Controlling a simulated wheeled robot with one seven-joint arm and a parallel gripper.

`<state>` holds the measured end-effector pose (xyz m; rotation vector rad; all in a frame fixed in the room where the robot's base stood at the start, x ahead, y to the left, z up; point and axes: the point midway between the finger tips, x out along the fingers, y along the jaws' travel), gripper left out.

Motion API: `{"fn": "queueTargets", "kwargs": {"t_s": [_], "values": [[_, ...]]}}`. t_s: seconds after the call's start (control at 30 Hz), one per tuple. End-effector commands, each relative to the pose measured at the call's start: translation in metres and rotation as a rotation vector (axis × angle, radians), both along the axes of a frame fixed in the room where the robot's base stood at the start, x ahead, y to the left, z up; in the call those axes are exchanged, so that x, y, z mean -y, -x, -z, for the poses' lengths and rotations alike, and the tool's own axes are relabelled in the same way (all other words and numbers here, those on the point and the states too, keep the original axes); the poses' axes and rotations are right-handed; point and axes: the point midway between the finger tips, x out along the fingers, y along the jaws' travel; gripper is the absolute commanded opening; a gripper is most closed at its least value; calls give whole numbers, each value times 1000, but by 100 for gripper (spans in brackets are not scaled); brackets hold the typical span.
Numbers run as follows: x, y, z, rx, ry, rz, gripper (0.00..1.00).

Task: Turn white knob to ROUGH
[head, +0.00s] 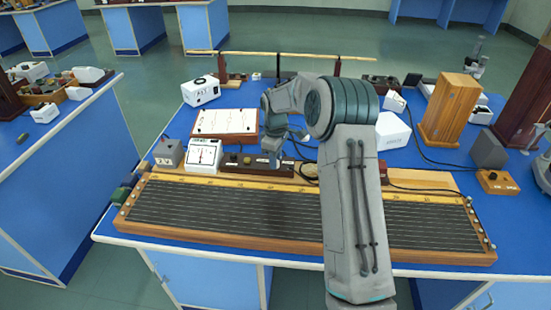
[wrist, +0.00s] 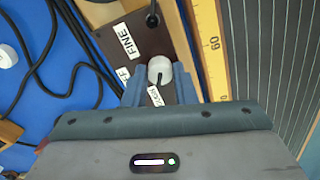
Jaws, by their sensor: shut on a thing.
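The white knob (wrist: 160,68) sits on a dark brown box (wrist: 140,32), which also shows in the head view (head: 235,163). My gripper (wrist: 160,84) points down at the box, its two blue-grey fingers closed on either side of the knob. The knob's dark mark points toward the bottom of the wrist view, at a small white label (wrist: 156,97) too blurred to read surely. A FINE label (wrist: 127,40) is up and left of the knob. Another label (wrist: 122,74) is partly hidden by the left finger. In the head view my arm and gripper hide the knob.
The long wire board (head: 260,210) with a yellow scale lies in front of the box. Black cables (wrist: 70,60) lie on the blue bench.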

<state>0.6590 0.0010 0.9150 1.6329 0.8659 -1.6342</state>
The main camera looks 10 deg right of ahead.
Motion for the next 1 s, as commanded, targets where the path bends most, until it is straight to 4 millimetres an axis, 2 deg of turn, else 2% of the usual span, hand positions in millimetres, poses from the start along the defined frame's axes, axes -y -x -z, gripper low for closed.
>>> {"fn": "queueTargets", "kwargs": {"t_s": [0.1, 0.13, 0.2, 0.47, 0.63, 0.77, 1.0], "values": [[0, -1, -1, 4, 0, -1, 2], [0, -1, -1, 4, 0, -1, 28], [0, -1, -1, 3, -1, 0, 47], [0, 0, -1, 1, 0, 1, 47], [0, -1, -12, 4, 1, 1, 47], [0, -1, -35, 6, 0, 2, 47], [0, -1, -91, 6, 0, 1, 47]]}}
